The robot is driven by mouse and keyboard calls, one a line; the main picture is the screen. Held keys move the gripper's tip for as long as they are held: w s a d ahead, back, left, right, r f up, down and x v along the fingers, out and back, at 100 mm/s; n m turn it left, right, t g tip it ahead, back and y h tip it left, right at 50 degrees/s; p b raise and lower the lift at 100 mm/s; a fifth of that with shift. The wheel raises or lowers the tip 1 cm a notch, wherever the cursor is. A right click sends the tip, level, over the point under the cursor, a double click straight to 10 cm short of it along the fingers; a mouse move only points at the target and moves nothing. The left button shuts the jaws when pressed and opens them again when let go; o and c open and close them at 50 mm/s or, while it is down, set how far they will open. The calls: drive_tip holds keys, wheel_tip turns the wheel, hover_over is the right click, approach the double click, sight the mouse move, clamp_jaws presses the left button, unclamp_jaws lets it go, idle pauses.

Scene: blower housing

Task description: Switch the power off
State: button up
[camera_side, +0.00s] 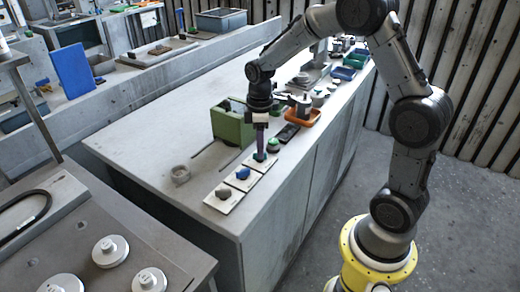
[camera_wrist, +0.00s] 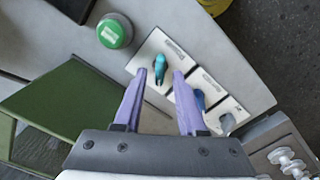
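Three white plates with rotary knobs stand in a row on the grey bench. The teal knob (camera_wrist: 160,68) is on the plate nearest the green button; it also shows in the side view (camera_side: 260,157). The blue knob (camera_side: 243,173) is on the middle plate and the dark grey knob (camera_side: 222,193) on the last.
A round green button (camera_wrist: 113,32) sits beside the teal knob's plate. A green housing (camera_side: 231,123) stands left of my gripper. An orange tray (camera_side: 303,118) and other trays lie farther back. The bench (camera_side: 150,140) is mostly clear on the left.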

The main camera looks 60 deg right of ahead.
drive_tip(key=shift+r, duration=1.95)
drive_tip(key=shift+a, duration=0.1)
drive_tip(key=s+a+r+t, duration=0.2)
drive_tip(key=s+a+r, duration=0.1)
drive_tip(key=s+r, duration=0.3)
drive_tip(key=s+a+r+t, duration=0.2)
drive_tip(key=s+a+r, duration=0.15)
drive_tip(key=r, duration=0.45)
drive_tip(key=s+a+f+m+t, duration=0.1)
drive_tip(key=s+a+f+m, duration=0.1)
drive_tip(key=s+m, duration=0.5)
drive_tip(key=s+f, duration=0.1)
drive_tip(key=s, duration=0.3)
drive_tip(key=shift+s+a+f+t, duration=0.15)
drive_tip(key=shift+s+f+t, duration=0.1)
drive_tip(key=shift+s+t, duration=0.05)
